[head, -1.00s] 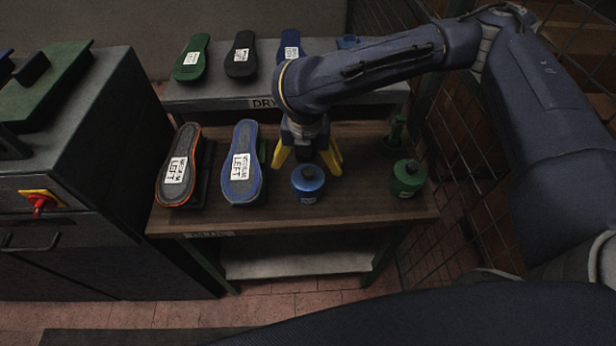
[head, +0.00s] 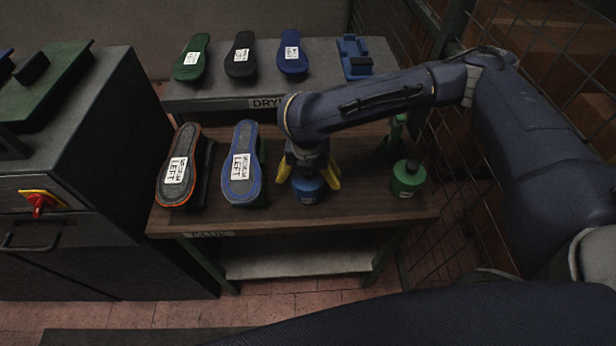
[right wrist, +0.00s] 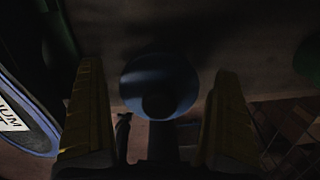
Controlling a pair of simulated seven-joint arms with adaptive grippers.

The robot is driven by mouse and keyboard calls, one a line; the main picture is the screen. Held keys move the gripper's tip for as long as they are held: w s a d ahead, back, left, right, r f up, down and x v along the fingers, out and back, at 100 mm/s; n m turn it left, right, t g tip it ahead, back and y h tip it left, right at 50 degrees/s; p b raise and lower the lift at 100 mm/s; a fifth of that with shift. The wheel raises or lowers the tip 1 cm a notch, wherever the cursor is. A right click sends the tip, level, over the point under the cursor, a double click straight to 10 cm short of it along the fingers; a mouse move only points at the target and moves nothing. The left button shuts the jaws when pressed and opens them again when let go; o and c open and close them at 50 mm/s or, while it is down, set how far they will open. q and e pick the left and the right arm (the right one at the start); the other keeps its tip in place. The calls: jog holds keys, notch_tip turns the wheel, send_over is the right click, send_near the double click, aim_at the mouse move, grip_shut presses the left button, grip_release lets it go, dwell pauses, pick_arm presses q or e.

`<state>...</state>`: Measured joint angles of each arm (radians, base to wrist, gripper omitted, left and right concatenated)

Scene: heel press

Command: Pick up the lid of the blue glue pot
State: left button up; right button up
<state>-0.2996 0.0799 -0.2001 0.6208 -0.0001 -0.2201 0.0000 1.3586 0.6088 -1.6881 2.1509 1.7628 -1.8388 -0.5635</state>
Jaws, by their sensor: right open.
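The blue glue pot (head: 307,190) stands on the wooden bench, with its upper part hidden behind my right gripper in the head view. My right gripper (head: 308,180) points down over it, its yellow fingers open on either side of the pot's top. In the right wrist view the pot's round blue top (right wrist: 160,82) with a dark round lid knob (right wrist: 158,102) lies between the spread fingers (right wrist: 158,125). A gap shows on both sides. My left gripper is not in view.
A green glue pot (head: 407,180) stands to the right on the bench. An orange-edged sole (head: 178,165) and a blue-edged sole (head: 240,160) stand to the left. Several soles and a blue fixture (head: 354,56) are on the grey drying shelf (head: 210,97) behind. Wire mesh is at the right.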

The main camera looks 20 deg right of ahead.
jog(key=shift+c, duration=0.2)
jog(key=c, duration=0.9)
jog(key=shift+r, duration=0.1)
notch_tip(320, 180, up, 20)
dwell(0.5)
